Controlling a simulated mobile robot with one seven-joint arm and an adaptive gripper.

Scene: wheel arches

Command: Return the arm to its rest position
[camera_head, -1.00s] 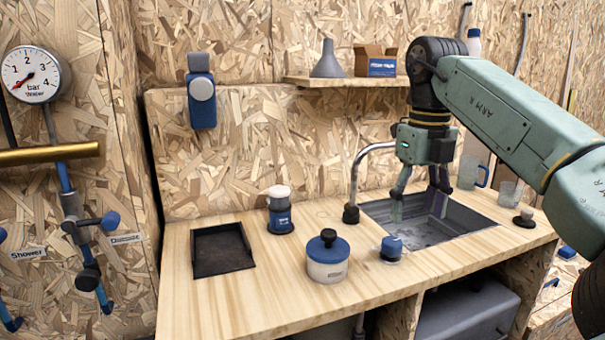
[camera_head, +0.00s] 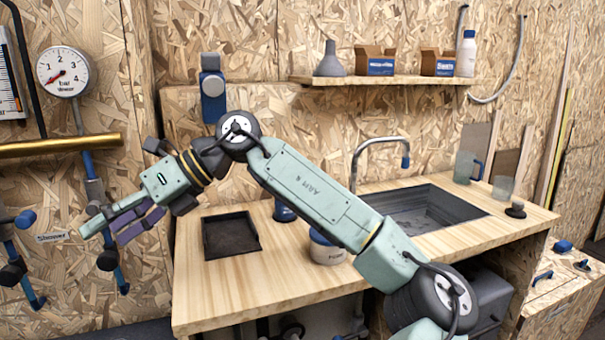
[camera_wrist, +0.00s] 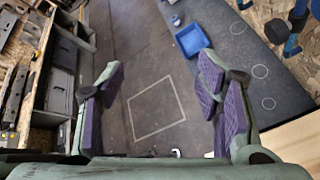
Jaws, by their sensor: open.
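My gripper (camera_head: 112,222) is at the left in the head view, in front of the wall with the pipes. My arm crosses the picture from the lower right, over the front of the wooden counter. The gripper's fingers are spread and nothing is between them. In the wrist view my gripper (camera_wrist: 165,95) has its two purple-padded fingers wide apart over the dark floor. A white square outline is marked on that floor below.
The counter (camera_head: 235,295) carries a sink (camera_head: 440,210), a black tray (camera_head: 230,237) and a white pot (camera_head: 325,252), partly hidden by my arm. A pressure gauge (camera_head: 63,70) and brass pipe (camera_head: 60,145) are near the gripper.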

